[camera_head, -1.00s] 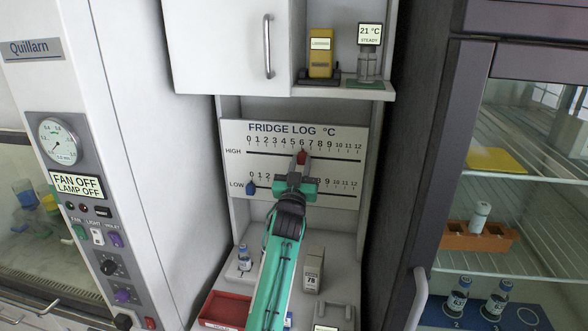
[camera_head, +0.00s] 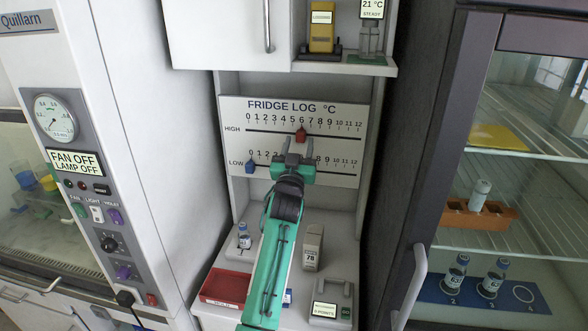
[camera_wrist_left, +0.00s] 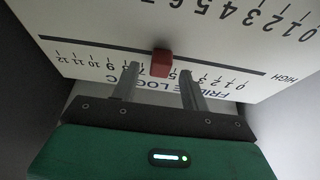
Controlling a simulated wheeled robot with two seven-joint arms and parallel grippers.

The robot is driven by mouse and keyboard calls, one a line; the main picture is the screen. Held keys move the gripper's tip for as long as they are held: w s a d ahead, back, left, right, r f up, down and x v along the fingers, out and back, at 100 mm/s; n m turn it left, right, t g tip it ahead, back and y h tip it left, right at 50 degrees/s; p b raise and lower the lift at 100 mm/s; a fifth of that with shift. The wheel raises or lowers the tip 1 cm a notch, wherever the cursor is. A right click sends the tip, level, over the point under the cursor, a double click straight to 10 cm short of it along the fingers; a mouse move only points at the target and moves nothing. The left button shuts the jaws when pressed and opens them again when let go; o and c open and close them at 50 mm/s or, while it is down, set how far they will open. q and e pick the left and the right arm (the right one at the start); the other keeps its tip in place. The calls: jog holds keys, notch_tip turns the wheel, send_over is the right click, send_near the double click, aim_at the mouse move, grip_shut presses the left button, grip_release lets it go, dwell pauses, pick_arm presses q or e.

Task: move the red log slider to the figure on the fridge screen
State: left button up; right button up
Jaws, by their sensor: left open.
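The red log slider (camera_head: 301,134) sits on the HIGH line of the FRIDGE LOG board (camera_head: 340,107), under about the 6. My left gripper (camera_head: 298,147) is open, its fingertips just below the slider in the head view. In the left wrist view, which shows the board upside down, the red slider (camera_wrist_left: 161,63) lies between the two open fingers (camera_wrist_left: 158,80), nearer the left one, with no clear contact. The blue slider (camera_head: 250,168) is at 0 on the LOW line. No fridge screen can be made out. My right gripper is out of view.
A display (camera_head: 372,9) on the shelf above reads 21 °C, STEADY. Below the board are a vial (camera_head: 244,237), a grey box (camera_head: 313,247) marked 78, a red tray (camera_head: 226,286) and a device (camera_head: 331,308). The glass-doored fridge (camera_head: 420,150) stands right.

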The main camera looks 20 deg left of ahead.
pick_arm(q)
jog(key=b+v, duration=0.4)
jog(key=v, duration=0.8)
jog(key=shift+s, duration=0.3)
jog(key=shift+f, duration=0.1)
